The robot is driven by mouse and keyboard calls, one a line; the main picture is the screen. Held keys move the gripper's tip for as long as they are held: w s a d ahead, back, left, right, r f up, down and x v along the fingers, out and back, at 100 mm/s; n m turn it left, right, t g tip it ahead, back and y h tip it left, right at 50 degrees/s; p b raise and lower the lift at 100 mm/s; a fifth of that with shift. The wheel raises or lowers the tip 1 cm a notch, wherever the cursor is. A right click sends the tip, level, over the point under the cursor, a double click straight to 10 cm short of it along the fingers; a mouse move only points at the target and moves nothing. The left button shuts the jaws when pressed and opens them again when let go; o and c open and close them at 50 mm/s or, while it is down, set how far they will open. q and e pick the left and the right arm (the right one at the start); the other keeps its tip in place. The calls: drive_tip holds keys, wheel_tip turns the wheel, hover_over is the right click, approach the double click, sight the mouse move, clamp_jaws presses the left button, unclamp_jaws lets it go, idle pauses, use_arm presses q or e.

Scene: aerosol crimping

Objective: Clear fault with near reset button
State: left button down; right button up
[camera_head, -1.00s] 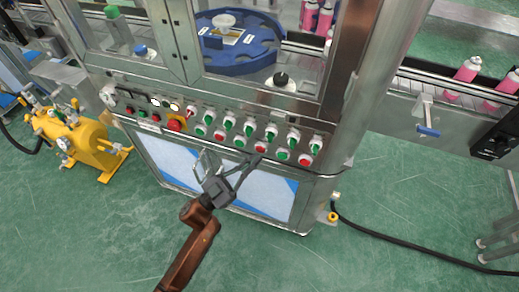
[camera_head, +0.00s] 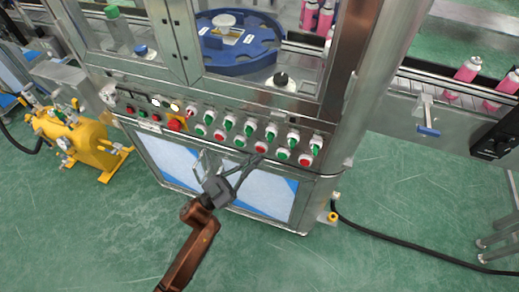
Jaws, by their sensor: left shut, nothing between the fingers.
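The control panel is a sloped steel strip on the front of the machine, with rows of green and red buttons and green-and-white switches. My left gripper (camera_head: 257,160) is shut and empty, reaching up from below. Its fingertips are at the lower edge of a red button (camera_head: 260,148) in the lower row; I cannot tell whether they touch it. Other red buttons are to the left (camera_head: 219,135) and at the right end (camera_head: 305,160). No reset label is readable. My right gripper is out of view.
A blue round turntable (camera_head: 238,55) stands behind the machine's frame. Cabinet doors (camera_head: 264,195) are below the panel. A yellow tank with valves (camera_head: 88,145) stands at left. A black cable (camera_head: 400,248) lies on the green floor at right. Pink cans (camera_head: 468,69) stand on a conveyor.

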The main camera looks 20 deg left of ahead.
use_arm(q)
drive_tip(key=shift+w+r, duration=0.1)
drive_tip(key=shift+w, duration=0.05)
drive_tip(key=shift+w, duration=0.2)
drive_tip(key=shift+w+d, duration=0.1)
drive_tip(key=shift+w, duration=0.3)
idle(0.6)
idle(0.3)
drive_tip(key=shift+s+p, duration=0.7)
drive_tip(key=shift+s, duration=0.1)
